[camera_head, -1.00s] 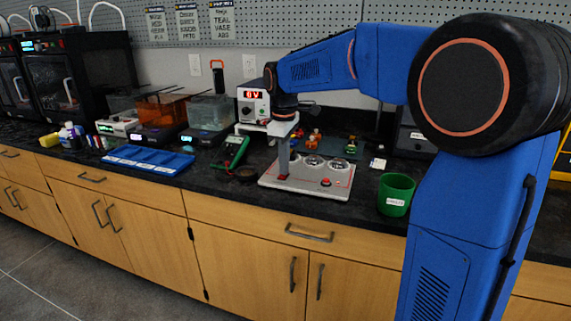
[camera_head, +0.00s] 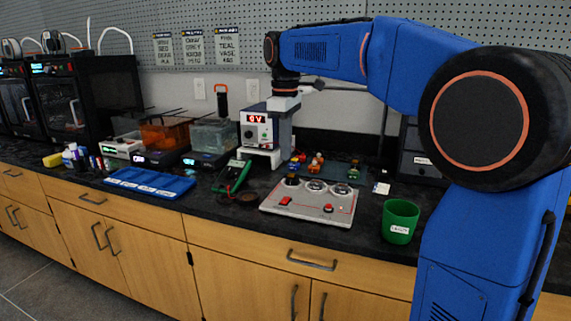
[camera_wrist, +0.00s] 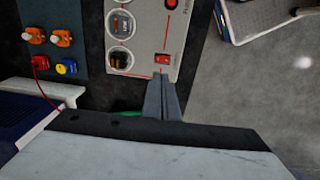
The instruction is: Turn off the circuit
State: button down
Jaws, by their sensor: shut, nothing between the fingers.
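The circuit board (camera_head: 270,207) is a light grey panel lying on the black bench, with red lines and several round parts in a row. A red rocker switch (camera_head: 285,201) sits at its front left, and it also shows in the wrist view (camera_wrist: 162,59). A red round button (camera_head: 328,208) is at its front right. My gripper is shut and empty; in the wrist view its fingertips (camera_wrist: 163,80) appear just below the switch. I cannot tell which way the rocker is tipped or whether anything is lit.
A power supply (camera_head: 257,130) with a red display stands behind the board. A green multimeter (camera_head: 232,176) and a blue tray (camera_head: 150,183) lie to the left. A green cup (camera_head: 400,221) stands to the right. Small coloured parts lie behind the board.

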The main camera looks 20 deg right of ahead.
aim_at(286, 198)
jog(key=shift+r, duration=0.55)
jog(key=shift+s+a, duration=0.1)
jog(key=shift+s+a+r+t+h, duration=0.1)
jog(key=shift+s+a+t+h, duration=0.2)
jog(key=shift+s+t, duration=0.1)
jog(key=shift+w, duration=0.1)
jog(key=f, duration=0.4)
jog(key=w+f, duration=0.1)
jog(key=f, duration=0.4)
jog(key=d+f, duration=0.1)
jog(key=f, duration=0.4)
jog(key=shift+w, duration=0.15)
